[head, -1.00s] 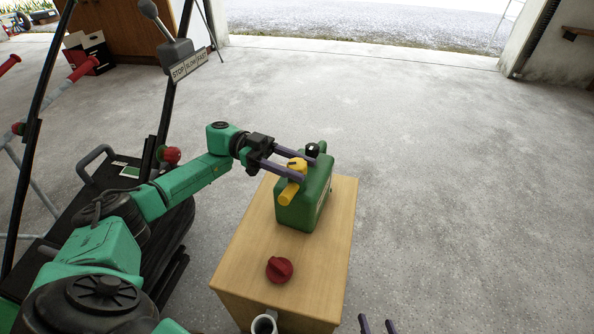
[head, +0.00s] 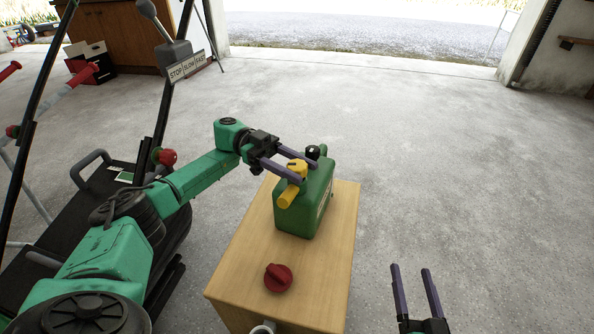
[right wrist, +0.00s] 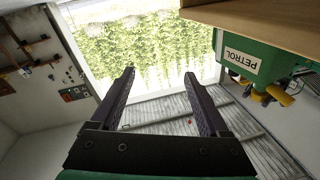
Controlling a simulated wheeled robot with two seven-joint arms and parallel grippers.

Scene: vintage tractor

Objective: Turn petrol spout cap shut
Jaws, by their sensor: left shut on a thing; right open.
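The green petrol can (head: 318,205) stands upright on a wooden cabinet. Its yellow spout (head: 287,196) points down toward the near left, with a yellow cap (head: 297,167) at its upper end. My left gripper (head: 301,171) has a finger on either side of the yellow cap and is shut on it; the exact contact is partly hidden. In the right wrist view the can (right wrist: 255,57) appears inverted, with its PETROL label and yellow parts at the right. My right gripper (head: 411,268) is open and empty, right of the cabinet, apart from the can; it also shows in the wrist view (right wrist: 159,73).
A red knob-like cap (head: 278,277) lies on the wooden cabinet top (head: 245,262) in front of the can. A mug (head: 263,328) is at the near edge, mostly cut off. A black machine with a lever (head: 176,54) stands left. The floor at right is clear.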

